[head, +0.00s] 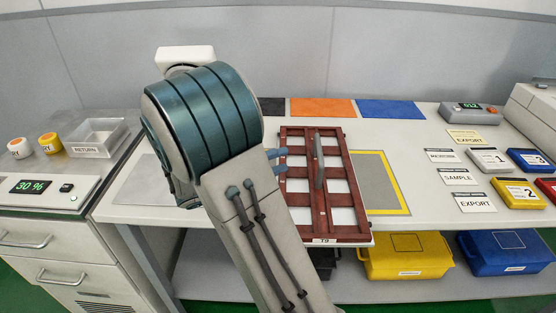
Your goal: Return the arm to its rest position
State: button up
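My arm rises from the bottom middle and fills the centre-left of the head view, with a large teal banded joint at its top. Two small blue-grey parts, seemingly of my gripper (278,161), stick out to the right from behind the arm. They overlap the left side of a dark red slatted tray (346,232) in the picture. Most of the gripper is hidden by the arm, so I cannot tell whether it touches the tray or how its fingers stand. No held object shows.
The tray has a grey centre handle (319,163) and lies on the white table beside a yellow-framed grey area (387,185). Left are a return bin (97,137) and two small cups. Right are labels, coloured boxes and a display unit (469,112). Yellow (405,256) and blue bins stand below.

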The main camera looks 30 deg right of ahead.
jog(key=shift+s+d+r, duration=0.1)
jog(key=shift+s, duration=0.2)
jog(key=s+y+p, duration=0.1)
jog(key=s, duration=0.1)
jog(key=s+g+y+p, duration=0.1)
jog(key=s+y, duration=0.1)
jog(key=s+g+y, duration=0.1)
jog(key=s+y, duration=0.1)
jog(key=shift+r+m+p, duration=0.3)
jog(key=shift+p, duration=0.1)
jog(key=s+a+y+p, duration=0.1)
jog(key=s+y, duration=0.1)
jog(key=s+a+y, duration=0.1)
jog(key=s+y, duration=0.1)
jog(key=shift+a+p, duration=0.2)
jog(key=shift+p, duration=0.15)
jog(key=s+a+r+t+y+p, duration=0.1)
jog(key=a+r+t+y+p, duration=0.1)
jog(key=a+r+t+y, duration=0.1)
jog(key=s+a+r+n+t+y+p, duration=0.1)
jog(key=s+a+r+t+y+p, duration=0.1)
jog(key=a+y, duration=0.3)
jog(key=a+r, duration=0.1)
jog(key=a, duration=0.2)
jog(key=shift+s+a+t+y+p, duration=0.25)
jog(key=shift+a+t+y+p, duration=0.05)
jog(key=shift+t+y, duration=0.1)
